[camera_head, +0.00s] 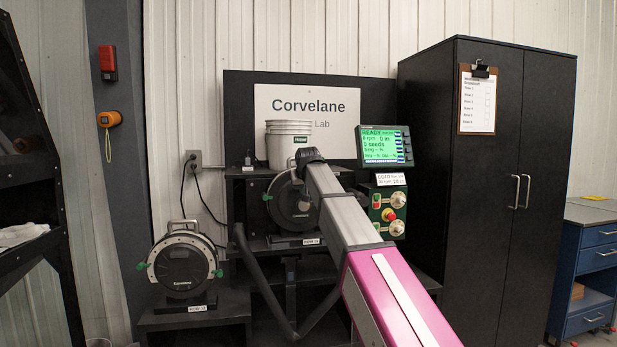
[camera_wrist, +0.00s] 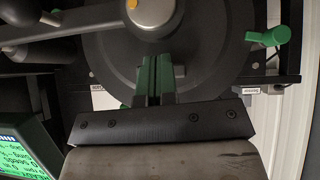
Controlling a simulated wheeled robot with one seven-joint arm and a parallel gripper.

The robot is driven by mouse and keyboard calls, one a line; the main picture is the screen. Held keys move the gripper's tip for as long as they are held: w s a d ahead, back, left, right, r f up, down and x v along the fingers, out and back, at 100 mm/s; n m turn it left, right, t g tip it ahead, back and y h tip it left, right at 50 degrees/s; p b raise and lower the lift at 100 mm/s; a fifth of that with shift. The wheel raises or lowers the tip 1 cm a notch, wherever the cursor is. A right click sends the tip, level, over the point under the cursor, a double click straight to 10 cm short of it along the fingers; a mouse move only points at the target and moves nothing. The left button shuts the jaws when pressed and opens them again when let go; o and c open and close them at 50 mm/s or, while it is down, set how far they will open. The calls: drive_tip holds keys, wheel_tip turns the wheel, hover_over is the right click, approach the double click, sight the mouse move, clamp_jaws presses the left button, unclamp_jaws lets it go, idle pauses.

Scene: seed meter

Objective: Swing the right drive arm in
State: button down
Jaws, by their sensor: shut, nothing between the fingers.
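The right seed meter (camera_head: 291,203) is a dark round disc housing on the middle stand, partly hidden behind my arm. In the wrist view its dark disc (camera_wrist: 205,65) fills the middle, with a green knob (camera_wrist: 268,38) at the right. A grey rounded hub (camera_wrist: 153,12) with an orange dot lies across the disc, and a bar runs left from it; I cannot tell for sure that this is the drive arm. My gripper (camera_wrist: 158,64) has its green fingers shut together and empty, in front of the disc below the hub. Its fingers are hidden in the head view.
A second meter (camera_head: 180,264) sits on the lower left stand. A white bucket (camera_head: 288,146) stands above the right meter. A lit screen (camera_head: 385,146) and a control box (camera_head: 388,210) are right of my arm. A black cabinet (camera_head: 480,190) stands farther right.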

drive_tip(key=shift+s+a+f, duration=0.15)
drive_tip(key=shift+f, duration=0.6)
drive_tip(key=shift+s+a+f, duration=0.1)
drive_tip(key=shift+f, duration=0.75)
drive_tip(key=s+r, duration=0.7)
drive_tip(key=r, duration=0.5)
drive_tip(key=shift+d+r, duration=0.1)
drive_tip(key=shift+d, duration=0.05)
